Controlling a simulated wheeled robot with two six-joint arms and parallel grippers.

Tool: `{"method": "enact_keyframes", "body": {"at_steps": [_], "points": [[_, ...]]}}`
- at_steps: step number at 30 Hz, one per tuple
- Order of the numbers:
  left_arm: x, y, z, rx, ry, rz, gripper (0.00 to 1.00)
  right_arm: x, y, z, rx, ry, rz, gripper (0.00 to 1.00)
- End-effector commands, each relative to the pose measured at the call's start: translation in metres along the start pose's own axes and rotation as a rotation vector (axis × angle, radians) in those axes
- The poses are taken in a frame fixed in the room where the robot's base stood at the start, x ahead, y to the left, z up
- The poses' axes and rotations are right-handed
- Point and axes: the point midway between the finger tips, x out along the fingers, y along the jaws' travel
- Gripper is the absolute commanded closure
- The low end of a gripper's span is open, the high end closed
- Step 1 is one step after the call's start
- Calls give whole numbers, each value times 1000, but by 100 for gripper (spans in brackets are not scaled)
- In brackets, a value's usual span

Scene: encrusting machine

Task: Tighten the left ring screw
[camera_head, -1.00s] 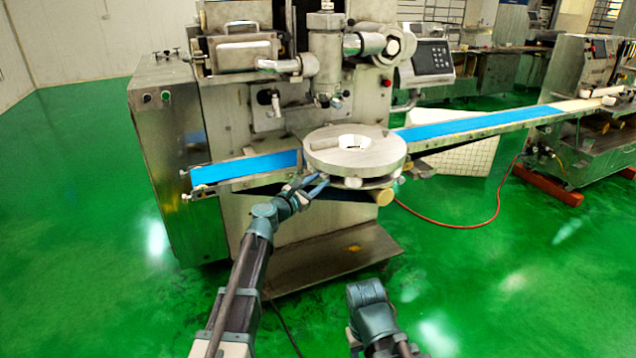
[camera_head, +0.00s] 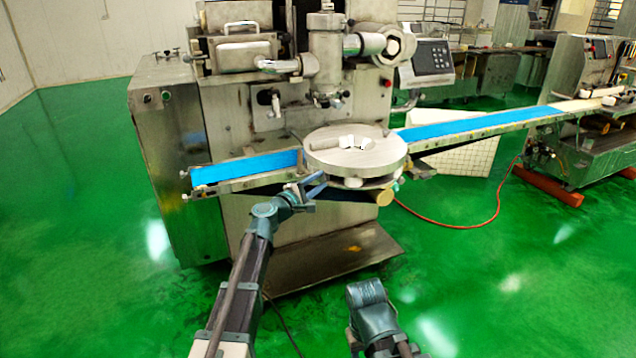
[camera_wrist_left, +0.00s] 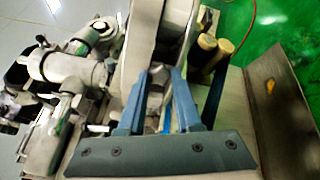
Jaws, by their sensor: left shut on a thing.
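The round metal ring (camera_head: 340,160) sits on the front of the encrusting machine, with pale knobs under its rim. My left gripper (camera_head: 322,182) is at the ring's lower left edge. In the left wrist view my left gripper (camera_wrist_left: 163,72) has its two blue fingers on either side of a pale part under the ring (camera_wrist_left: 140,45). It is shut on that part, which looks like the left ring screw; the fingers mostly hide it. My right arm shows at the bottom of the head view, but its gripper is not visible.
A blue conveyor belt (camera_head: 245,168) runs left of the ring, and another blue belt (camera_head: 480,123) runs right. A metal base plate (camera_head: 335,262) lies below. A red hose (camera_head: 450,226) crosses the green floor, which is open in front.

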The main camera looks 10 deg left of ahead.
Motion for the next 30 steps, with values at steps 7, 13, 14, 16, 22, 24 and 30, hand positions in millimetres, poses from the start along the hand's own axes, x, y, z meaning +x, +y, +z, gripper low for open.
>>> {"method": "enact_keyframes", "body": {"at_steps": [7, 13, 14, 16, 22, 24, 30], "points": [[-1, 0, 0, 235, -1, -1, 100, 0, 0, 0, 0, 0, 0, 50], [-1, 0, 1, 425, -1, -1, 100, 0, 0, 0, 0, 0, 0, 50], [-1, 0, 1, 453, -1, -1, 100, 0, 0, 0, 0, 0, 0, 50], [-1, 0, 1, 520, -1, -1, 100, 0, 0, 0, 0, 0, 0, 50], [-1, 0, 1, 710, -2, -1, 100, 0, 0, 0, 0, 0, 0, 50], [-1, 0, 1, 776, -2, -1, 100, 0, 0, 0, 0, 0, 0, 50], [-1, 0, 1, 966, -2, -1, 100, 0, 0, 0, 0, 0, 0, 50]]}}
